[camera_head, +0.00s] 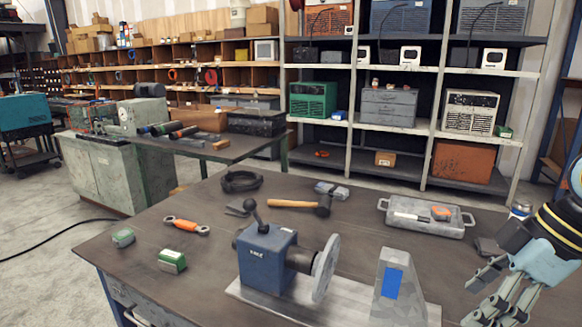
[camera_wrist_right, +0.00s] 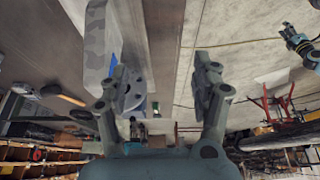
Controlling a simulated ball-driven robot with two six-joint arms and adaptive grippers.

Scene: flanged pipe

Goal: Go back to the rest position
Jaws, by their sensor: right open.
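My right gripper (camera_head: 473,298) is open and empty at the right side of the workbench, right of the grey stand. Its two spread fingers also show in the right wrist view (camera_wrist_right: 160,75), with nothing between them. The grey flange disc (camera_head: 326,268) stands upright on a dark pipe (camera_head: 299,258) at the blue vise (camera_head: 267,259). The grey stand (camera_head: 391,287) with a blue patch is apart from the flange. My left gripper is outside the head view; an arm end (camera_wrist_right: 290,38) at the upper right of the right wrist view looks like it, too small to read.
A grey tray (camera_head: 444,229) lies behind my right gripper. A hammer (camera_head: 300,204), an orange wrench (camera_head: 186,226), a black coil (camera_head: 241,181) and small green boxes (camera_head: 172,260) lie on the workbench (camera_head: 140,225). Shelves (camera_head: 410,128) stand behind it.

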